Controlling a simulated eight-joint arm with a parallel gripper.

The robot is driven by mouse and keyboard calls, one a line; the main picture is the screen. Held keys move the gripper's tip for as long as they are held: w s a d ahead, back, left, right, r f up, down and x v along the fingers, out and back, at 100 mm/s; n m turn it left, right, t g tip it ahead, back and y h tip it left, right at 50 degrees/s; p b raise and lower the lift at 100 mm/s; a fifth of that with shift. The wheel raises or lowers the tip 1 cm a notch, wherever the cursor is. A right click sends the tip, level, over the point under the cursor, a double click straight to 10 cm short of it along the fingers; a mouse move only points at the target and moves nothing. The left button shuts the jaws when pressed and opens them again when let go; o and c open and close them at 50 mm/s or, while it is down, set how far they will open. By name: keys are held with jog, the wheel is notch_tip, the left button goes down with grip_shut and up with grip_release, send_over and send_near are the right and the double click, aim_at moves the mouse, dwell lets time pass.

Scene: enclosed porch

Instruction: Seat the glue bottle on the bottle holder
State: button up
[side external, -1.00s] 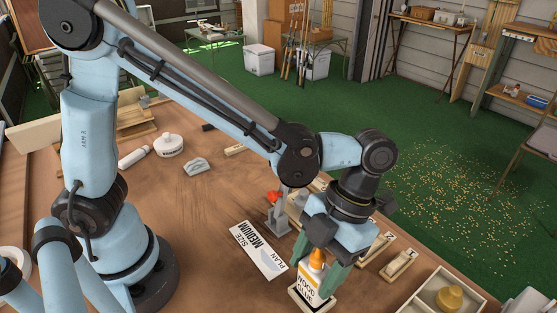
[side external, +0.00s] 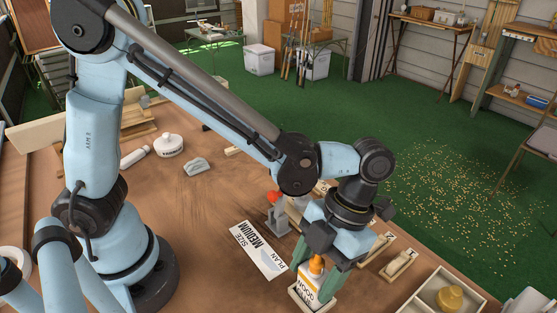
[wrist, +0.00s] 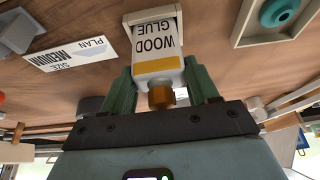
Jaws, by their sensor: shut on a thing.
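The white glue bottle (side external: 309,287), with an orange cap and a WOOD GLUE label, is between the two green fingers of my gripper (side external: 311,279). My gripper is shut on it. The bottle looks upright in the side view. The pale bottle holder (side external: 297,302) is directly under it, around its lower end. In the wrist view the bottle (wrist: 157,48) points its cap toward my gripper (wrist: 160,82), and the holder's pale edge (wrist: 150,14) shows at its base. Whether the bottle's bottom touches the holder's floor is hidden.
A PLAN SIZE MEDIUM card (side external: 259,249) lies left of the holder. A grey stand with a red top (side external: 275,212) is behind it. A tray with a yellow knob-like piece (side external: 449,298) is at right.

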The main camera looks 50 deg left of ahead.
aim_at(320, 258)
jog(key=shift+f, duration=0.2)
jog(key=o, duration=1.5)
jog(key=shift+s+v, duration=0.15)
jog(key=shift+v, duration=1.55)
jog(key=shift+s+v, duration=0.2)
jog(key=shift+v, duration=1.55)
jog(key=shift+r, duration=0.15)
